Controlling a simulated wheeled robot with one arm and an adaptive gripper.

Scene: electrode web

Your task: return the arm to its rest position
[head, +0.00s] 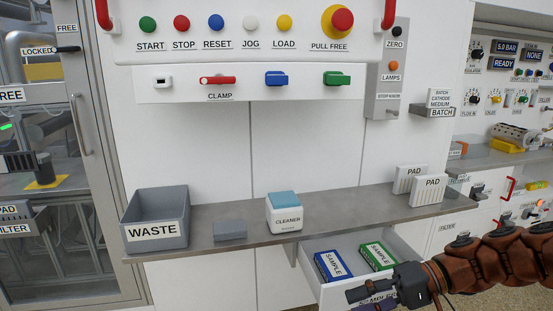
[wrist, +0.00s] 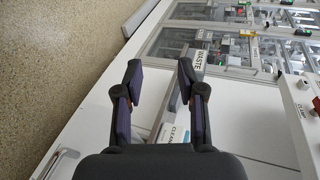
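My gripper (head: 366,291) is at the lower right of the head view, in front of the open sample drawer (head: 313,284), and hides part of its front. In the wrist view my gripper (wrist: 160,74) is open, with its two dark fingers apart and nothing between them. My brown segmented arm reaches in from the right edge of the head view. Whether the gripper touches the drawer cannot be told.
The drawer holds a blue sample box (head: 333,265) and a green sample box (head: 377,256). The shelf (head: 340,213) above carries a waste bin (head: 155,220), a grey block (head: 230,230), a cleaner box (head: 285,213) and white pads (head: 428,190).

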